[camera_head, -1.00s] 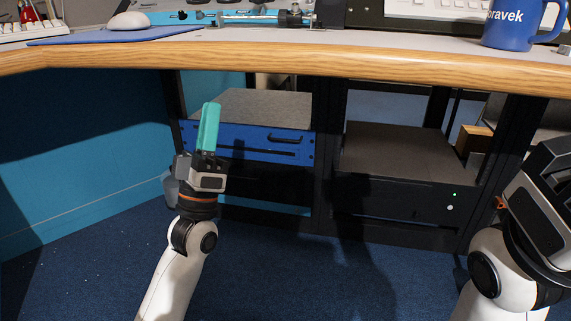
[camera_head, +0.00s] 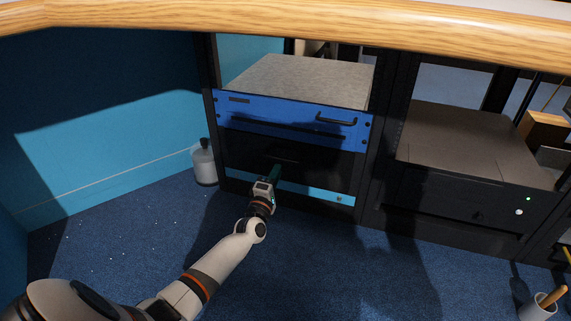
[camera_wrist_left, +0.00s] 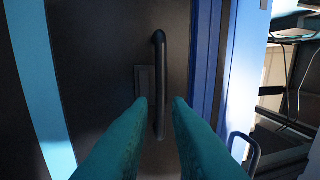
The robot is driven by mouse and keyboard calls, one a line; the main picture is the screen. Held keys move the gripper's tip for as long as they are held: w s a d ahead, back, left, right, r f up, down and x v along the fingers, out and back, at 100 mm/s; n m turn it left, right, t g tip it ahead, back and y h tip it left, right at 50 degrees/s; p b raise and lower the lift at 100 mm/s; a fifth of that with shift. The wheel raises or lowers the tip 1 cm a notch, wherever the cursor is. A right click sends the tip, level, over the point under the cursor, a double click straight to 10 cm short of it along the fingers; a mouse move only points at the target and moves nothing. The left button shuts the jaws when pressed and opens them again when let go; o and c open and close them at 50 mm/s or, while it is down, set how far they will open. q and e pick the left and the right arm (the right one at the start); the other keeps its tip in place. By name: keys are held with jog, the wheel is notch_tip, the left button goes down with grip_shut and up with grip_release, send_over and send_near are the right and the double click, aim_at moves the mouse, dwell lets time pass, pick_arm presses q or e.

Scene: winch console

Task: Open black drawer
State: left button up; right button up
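The black drawer (camera_head: 312,161) is a dark front panel in the left rack, below the blue drawer (camera_head: 352,137). It looks shut. Its black bar handle (camera_wrist_left: 158,62) shows in the left wrist view, running upright there; in the head view it is hard to make out against the dark panel. My left gripper (camera_head: 276,172) is in front of the black drawer, with teal fingers. In the left wrist view the fingers (camera_wrist_left: 160,103) are apart, one on each side of the handle's line; contact cannot be told. My right gripper is not in view.
The wooden desk edge (camera_head: 300,22) runs above the racks. A light blue strip (camera_head: 318,194) lies below the black drawer. A grey bottle (camera_head: 204,163) stands left of the rack. A second rack unit (camera_head: 455,195) is at right. The blue carpet in front is mostly clear.

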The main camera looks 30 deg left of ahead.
aim_at(283, 159)
pick_arm(q)
jog(key=b+x, duration=0.3)
jog(key=x, duration=0.3)
jog(key=shift+w, duration=0.25)
jog(key=shift+r, duration=0.1)
grip_shut()
